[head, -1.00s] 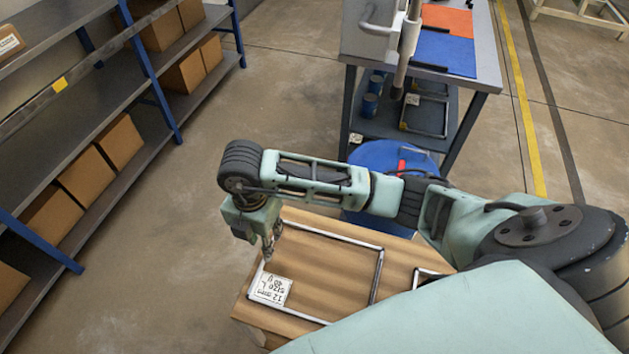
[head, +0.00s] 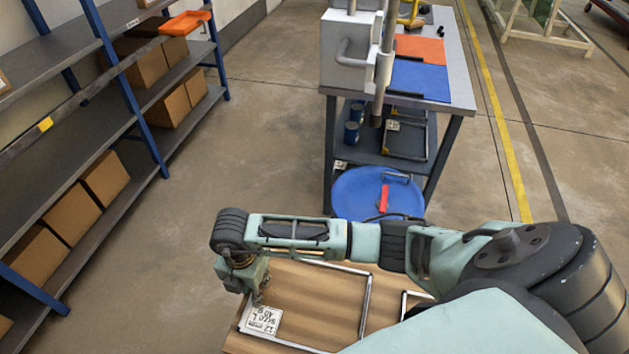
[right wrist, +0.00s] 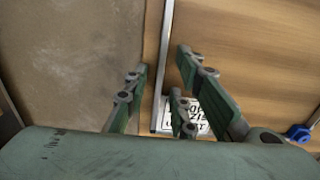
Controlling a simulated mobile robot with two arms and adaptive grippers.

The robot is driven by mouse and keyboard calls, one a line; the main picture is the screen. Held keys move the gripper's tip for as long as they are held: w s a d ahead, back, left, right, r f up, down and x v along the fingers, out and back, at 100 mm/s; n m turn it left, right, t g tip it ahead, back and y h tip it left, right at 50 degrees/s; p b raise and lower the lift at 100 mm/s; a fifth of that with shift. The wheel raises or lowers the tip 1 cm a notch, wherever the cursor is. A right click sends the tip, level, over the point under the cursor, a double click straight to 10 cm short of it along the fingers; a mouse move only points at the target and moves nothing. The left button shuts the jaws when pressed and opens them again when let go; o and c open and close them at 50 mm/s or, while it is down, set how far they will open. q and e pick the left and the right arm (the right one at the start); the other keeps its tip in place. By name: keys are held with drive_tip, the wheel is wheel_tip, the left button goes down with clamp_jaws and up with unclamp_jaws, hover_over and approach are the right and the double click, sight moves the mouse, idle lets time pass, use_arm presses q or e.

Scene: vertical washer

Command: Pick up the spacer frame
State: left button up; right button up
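The spacer frame (head: 367,301) is a thin grey rectangle lying flat on a wooden tabletop (head: 315,295). A white label (head: 262,320) printed with its size sits at its left corner; the near side is partly cut off or hidden by my arm. My right gripper (head: 258,298) points down at the frame's left side beside the label. In the right wrist view my right gripper (right wrist: 162,65) is open, with a bar of the spacer frame (right wrist: 166,45) between its fingers. The label (right wrist: 190,118) is partly hidden behind a finger. My left gripper is not seen.
A second frame (head: 404,303) lies on the tabletop to the right, mostly hidden by my arm. A blue round stool or drum top (head: 350,190) stands behind. A grey workbench (head: 440,95) is farther back; shelves with cardboard boxes (head: 105,178) line the left.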

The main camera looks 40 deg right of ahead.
clamp_jaws()
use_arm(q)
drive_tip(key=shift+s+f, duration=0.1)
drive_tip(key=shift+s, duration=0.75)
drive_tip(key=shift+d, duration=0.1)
use_arm(e)
drive_tip(key=shift+r, duration=0.15)
